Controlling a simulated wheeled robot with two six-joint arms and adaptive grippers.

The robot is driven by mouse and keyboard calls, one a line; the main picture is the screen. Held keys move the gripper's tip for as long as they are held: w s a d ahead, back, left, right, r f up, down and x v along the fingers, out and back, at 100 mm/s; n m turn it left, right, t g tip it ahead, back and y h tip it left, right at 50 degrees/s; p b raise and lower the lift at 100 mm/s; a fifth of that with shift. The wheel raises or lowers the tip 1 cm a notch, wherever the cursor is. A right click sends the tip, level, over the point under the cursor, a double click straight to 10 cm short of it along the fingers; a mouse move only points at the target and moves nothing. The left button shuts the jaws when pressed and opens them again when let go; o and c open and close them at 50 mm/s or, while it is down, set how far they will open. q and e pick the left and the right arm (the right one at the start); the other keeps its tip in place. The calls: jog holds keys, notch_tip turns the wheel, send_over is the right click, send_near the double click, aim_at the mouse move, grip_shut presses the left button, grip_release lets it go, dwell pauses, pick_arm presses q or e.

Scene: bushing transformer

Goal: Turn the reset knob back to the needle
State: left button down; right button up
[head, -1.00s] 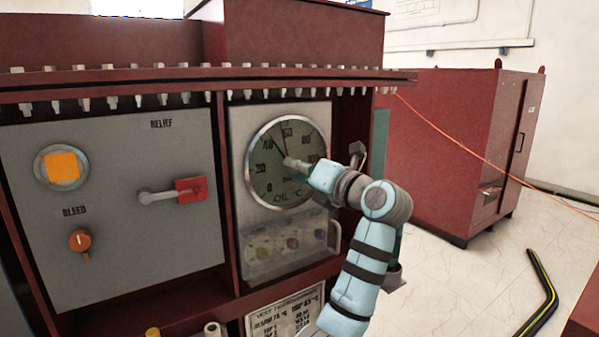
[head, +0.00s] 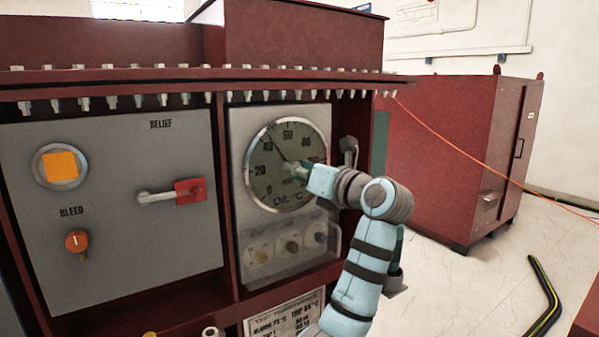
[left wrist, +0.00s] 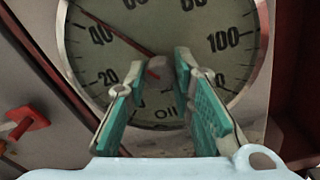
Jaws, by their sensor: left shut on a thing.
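The round oil temperature gauge (head: 262,178) is mounted on a grey panel, its dial marked in °C. It fills the upper part of the left wrist view (left wrist: 222,72). A thin dark needle (left wrist: 120,32) runs from near the centre to the upper left, just past 40. The reset knob (left wrist: 158,68) is at the dial's centre, with a reddish mark showing; the fingers partly hide it. My left gripper (head: 297,168) reaches in from the right of the gauge. In the left wrist view its green-padded fingers (left wrist: 158,72) are on either side of the knob, closed on it.
Below the gauge is a cover with small round fittings (head: 290,245).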

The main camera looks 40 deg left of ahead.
pick_arm(q)
jog(key=shift+f, duration=0.1)
jog(key=c, duration=1.4)
grip_release()
jog(key=shift+o, duration=0.2)
jog(key=v, duration=1.2)
